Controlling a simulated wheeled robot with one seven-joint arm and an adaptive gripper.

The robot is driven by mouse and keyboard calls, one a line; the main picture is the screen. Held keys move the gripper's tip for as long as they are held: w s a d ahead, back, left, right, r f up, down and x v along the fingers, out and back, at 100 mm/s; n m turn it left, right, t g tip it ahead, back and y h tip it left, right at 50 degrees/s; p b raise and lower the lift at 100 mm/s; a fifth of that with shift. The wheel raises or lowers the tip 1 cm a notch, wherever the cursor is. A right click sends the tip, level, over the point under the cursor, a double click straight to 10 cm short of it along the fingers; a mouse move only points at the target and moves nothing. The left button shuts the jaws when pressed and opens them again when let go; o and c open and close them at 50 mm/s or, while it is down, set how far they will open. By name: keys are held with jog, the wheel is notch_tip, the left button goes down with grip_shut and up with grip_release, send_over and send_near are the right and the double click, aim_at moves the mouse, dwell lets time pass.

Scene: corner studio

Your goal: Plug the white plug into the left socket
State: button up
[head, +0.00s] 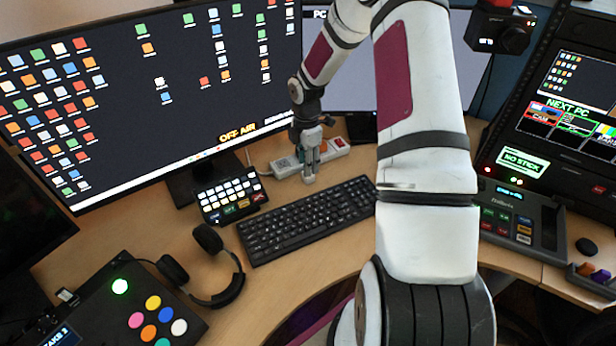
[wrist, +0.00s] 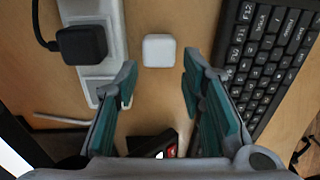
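The white plug (wrist: 159,50) is a small white block on the desk, seen in the wrist view just beyond the gap between my fingertips. My gripper (wrist: 160,72) is open, with nothing held between its teal-padded fingers. The white power strip (wrist: 113,20) lies just left of the plug, apart from it. A black plug (wrist: 82,44) is on the strip; my left finger covers part of the strip's near end. In the head view, my gripper (head: 309,172) points down in front of the power strip (head: 338,149) and hides its middle. I cannot make out the white plug there.
A black keyboard (head: 305,219) lies close beside my gripper, also in the wrist view (wrist: 270,60). A small key panel (head: 230,197) stands left of it. A large monitor (head: 150,90) rises behind. Headphones (head: 205,265) lie front left. Bare desk surrounds the white plug.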

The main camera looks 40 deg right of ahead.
notch_tip(320, 180, down, 5)
jog(key=shift+w+d, duration=0.1)
dwell(0.4)
jog(key=c, duration=0.7)
